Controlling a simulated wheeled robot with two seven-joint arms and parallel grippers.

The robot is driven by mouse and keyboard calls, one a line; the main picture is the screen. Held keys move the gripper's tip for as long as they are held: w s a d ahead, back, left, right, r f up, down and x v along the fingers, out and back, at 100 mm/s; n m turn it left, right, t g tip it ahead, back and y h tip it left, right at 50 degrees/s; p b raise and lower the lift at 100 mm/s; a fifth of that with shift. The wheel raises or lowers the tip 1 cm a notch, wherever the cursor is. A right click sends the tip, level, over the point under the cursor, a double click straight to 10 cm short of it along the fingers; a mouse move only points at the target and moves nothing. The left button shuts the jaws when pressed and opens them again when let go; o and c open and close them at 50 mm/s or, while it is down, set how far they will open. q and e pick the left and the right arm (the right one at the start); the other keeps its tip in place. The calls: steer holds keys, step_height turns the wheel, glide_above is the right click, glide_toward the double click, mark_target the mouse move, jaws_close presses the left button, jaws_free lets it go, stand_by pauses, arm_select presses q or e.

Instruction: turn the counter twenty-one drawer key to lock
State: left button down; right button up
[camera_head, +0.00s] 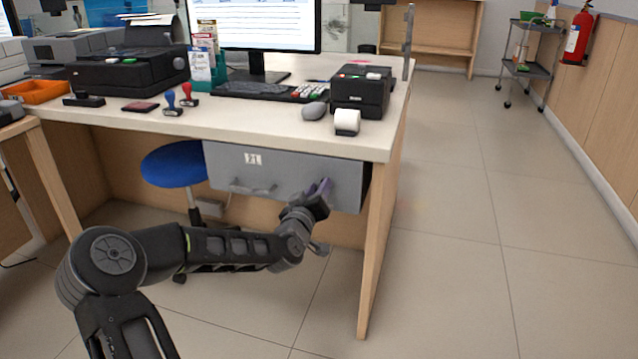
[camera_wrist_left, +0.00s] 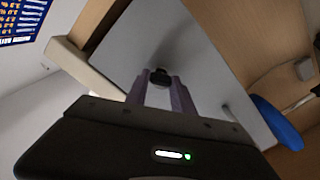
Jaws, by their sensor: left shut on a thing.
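The grey drawer (camera_head: 285,175) with the label 21 (camera_head: 253,158) is under the right part of the counter and looks closed. My left gripper (camera_head: 322,188) is at the drawer front's right part, to the right of the drawer handle (camera_head: 252,189). In the left wrist view its two purple fingers (camera_wrist_left: 161,82) are on either side of a small dark key (camera_wrist_left: 160,79) at the drawer front and are shut on it. The lock behind the key is hidden, and I cannot tell how far the key is turned. My right gripper is not in view.
The counter top (camera_head: 240,121) holds a monitor, a keyboard, stamps, a mouse (camera_head: 314,111) and a receipt printer (camera_head: 361,91). A counter leg (camera_head: 376,245) stands just right of the drawer. A blue stool (camera_head: 174,163) is under the counter at left.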

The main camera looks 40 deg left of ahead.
arm_select(q)
steer(key=n+p, duration=0.2)
steer(key=n, duration=0.3)
steer(key=n+p, duration=0.3)
steer(key=n, duration=0.3)
steer(key=shift+a+f, duration=0.15)
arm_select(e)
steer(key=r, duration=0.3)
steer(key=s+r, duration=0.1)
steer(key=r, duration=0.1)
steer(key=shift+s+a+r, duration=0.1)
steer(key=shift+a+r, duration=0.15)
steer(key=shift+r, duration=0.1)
arm_select(q)
steer(key=shift+n, duration=0.3)
steer(key=c, duration=1.1)
jaws_free()
steer(key=shift+s, duration=0.2)
steer(key=p+v, duration=0.2)
steer(key=v, duration=0.5)
steer(key=shift+s+d, duration=0.2)
steer(key=shift+s, duration=0.05)
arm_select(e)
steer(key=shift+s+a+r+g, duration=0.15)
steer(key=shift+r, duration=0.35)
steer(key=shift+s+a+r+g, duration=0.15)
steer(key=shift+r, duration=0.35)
